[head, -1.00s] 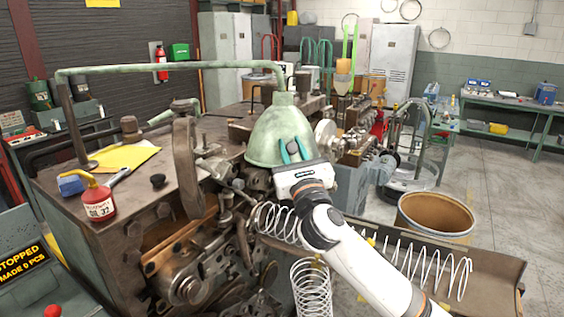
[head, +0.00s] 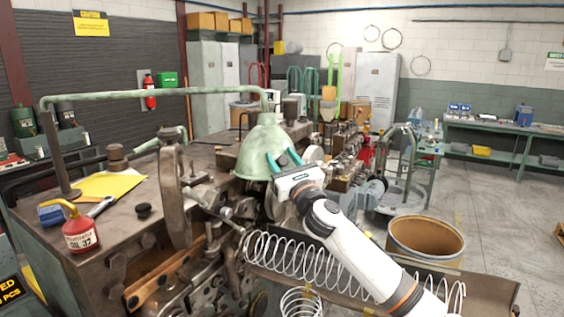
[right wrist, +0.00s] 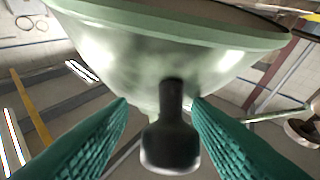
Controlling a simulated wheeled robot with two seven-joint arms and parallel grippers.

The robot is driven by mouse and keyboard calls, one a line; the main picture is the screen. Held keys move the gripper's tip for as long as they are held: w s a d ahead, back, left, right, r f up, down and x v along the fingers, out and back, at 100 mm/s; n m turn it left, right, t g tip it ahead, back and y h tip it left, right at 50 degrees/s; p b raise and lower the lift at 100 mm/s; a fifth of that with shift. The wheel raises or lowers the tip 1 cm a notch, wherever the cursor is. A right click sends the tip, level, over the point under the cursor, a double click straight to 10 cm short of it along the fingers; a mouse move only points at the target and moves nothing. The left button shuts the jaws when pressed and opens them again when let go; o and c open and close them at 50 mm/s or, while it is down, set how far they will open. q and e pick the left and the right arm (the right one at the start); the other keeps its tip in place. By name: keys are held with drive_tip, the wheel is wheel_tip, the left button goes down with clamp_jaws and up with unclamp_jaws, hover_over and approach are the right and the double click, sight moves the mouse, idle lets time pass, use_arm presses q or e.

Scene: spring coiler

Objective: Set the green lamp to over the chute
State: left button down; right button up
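The green lamp's bell-shaped shade (head: 258,150) hangs from a long green arm above the machine, to the left of and behind the chute. My right gripper (head: 282,160) is at the shade's right front side. In the right wrist view the shade fills the top, and a dark knob handle (right wrist: 170,142) stands out from it between my two green fingers (right wrist: 158,103). The fingers are apart, with gaps on both sides of the knob. The brown chute (head: 492,288) runs to the lower right, with coiled springs (head: 290,262) on it. My left gripper is not seen.
A brown drum (head: 425,240) stands behind the chute. A red oil can (head: 80,236), a blue block (head: 50,215) and yellow paper (head: 108,184) lie on the machine top at left. The lamp's post (head: 52,155) rises there. Open floor lies at right.

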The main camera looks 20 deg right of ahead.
drive_tip(key=shift+s, duration=0.15)
drive_tip(key=b+v, duration=0.4)
drive_tip(key=v, duration=0.8)
idle(0.3)
